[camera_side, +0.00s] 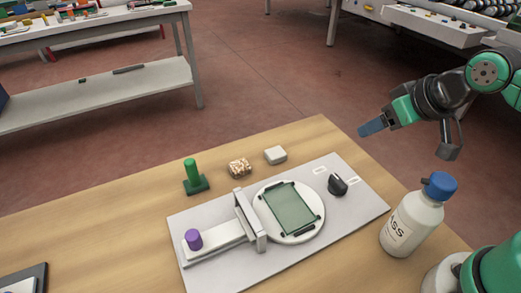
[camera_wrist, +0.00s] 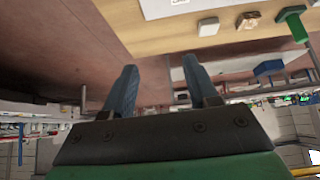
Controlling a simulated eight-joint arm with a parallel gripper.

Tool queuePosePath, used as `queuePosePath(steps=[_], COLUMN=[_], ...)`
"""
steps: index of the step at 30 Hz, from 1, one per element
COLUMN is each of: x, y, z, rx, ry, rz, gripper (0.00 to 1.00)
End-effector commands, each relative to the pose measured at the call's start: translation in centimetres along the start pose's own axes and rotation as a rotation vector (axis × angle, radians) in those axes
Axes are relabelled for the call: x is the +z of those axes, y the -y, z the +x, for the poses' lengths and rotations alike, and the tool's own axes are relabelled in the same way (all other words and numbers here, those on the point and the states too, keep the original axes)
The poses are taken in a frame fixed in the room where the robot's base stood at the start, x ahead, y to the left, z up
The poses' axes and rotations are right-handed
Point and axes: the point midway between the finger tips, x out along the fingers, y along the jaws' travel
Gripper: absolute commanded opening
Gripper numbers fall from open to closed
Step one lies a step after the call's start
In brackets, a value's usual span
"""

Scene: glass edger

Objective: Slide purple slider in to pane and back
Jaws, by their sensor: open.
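The purple slider knob (camera_side: 194,239) stands upright at the left end of a white slide rail (camera_side: 222,239) on a light grey base plate (camera_side: 345,215). At the rail's right end is a grey upright bracket (camera_side: 249,222). Beyond it, a greenish glass pane (camera_side: 288,208) lies on a round white turntable between dark clips. The knob is apart from the pane, with the bracket between them. My gripper (camera_side: 368,128) is raised beyond the board's back right side, well away from the knob. In the wrist view its two blue fingers (camera_wrist: 160,78) are spread with nothing between them.
A black dial (camera_side: 338,185) sits on the plate's right part. A white bottle with blue cap (camera_side: 410,225) stands at right. Behind the plate are a green handled tool (camera_side: 193,178), a speckled block (camera_side: 239,168) and a white block (camera_side: 275,155). The left table area is mostly clear.

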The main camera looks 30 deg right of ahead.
Motion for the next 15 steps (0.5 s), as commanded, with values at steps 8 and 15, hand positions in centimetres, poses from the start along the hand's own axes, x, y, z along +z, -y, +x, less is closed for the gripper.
queuePosePath(steps=[8,15], x=[-1.4,-4.7], y=[1.9,10.3], z=[-0.1,0.8], rx=[-0.037,-0.105], ry=[0.048,0.255], rz=[0.033,0.164], gripper=[0.58,0.58])
